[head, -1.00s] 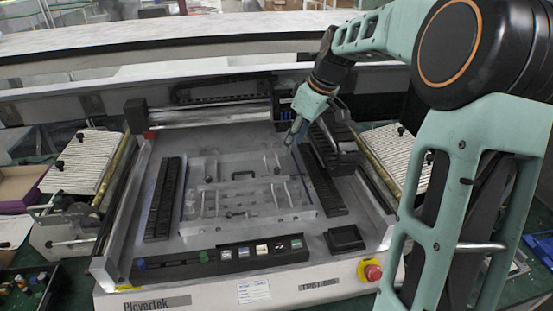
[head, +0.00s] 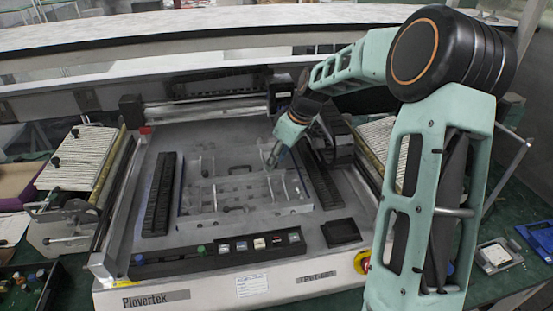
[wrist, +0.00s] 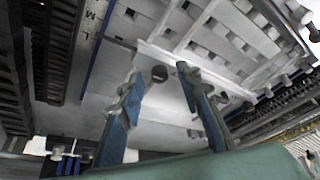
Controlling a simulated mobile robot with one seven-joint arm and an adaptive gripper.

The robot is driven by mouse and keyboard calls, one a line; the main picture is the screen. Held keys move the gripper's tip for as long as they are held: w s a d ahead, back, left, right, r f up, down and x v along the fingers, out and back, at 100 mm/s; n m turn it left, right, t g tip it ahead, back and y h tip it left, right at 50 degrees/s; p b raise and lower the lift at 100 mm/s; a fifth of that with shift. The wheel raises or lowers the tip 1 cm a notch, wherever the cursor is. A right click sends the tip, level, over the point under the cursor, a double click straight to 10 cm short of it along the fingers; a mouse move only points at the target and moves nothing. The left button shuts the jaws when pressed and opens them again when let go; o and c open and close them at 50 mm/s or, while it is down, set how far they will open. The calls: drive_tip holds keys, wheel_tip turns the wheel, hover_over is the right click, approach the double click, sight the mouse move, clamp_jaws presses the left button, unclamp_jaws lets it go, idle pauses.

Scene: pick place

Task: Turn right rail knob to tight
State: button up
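My gripper (head: 273,159) hangs over the right part of the clear fixture plate (head: 205,228) in the head view, left of the dark right rail (head: 325,188). In the wrist view its two blue-grey fingers (wrist: 158,76) are apart with nothing held between them. A small dark round knob-like part (wrist: 159,73) appears between the fingertips in that view; I cannot tell if the fingers touch it. I cannot tell which part is the right rail knob or how it is turned. Part of the right rail area is hidden behind my gripper and wrist.
The fixture sits in a grey machine bed (head: 150,232) with a dark left rail (head: 158,195). A dark block (head: 341,232) lies at the front right. A ribbed panel (head: 78,158) stands left.

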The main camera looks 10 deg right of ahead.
clamp_jaws()
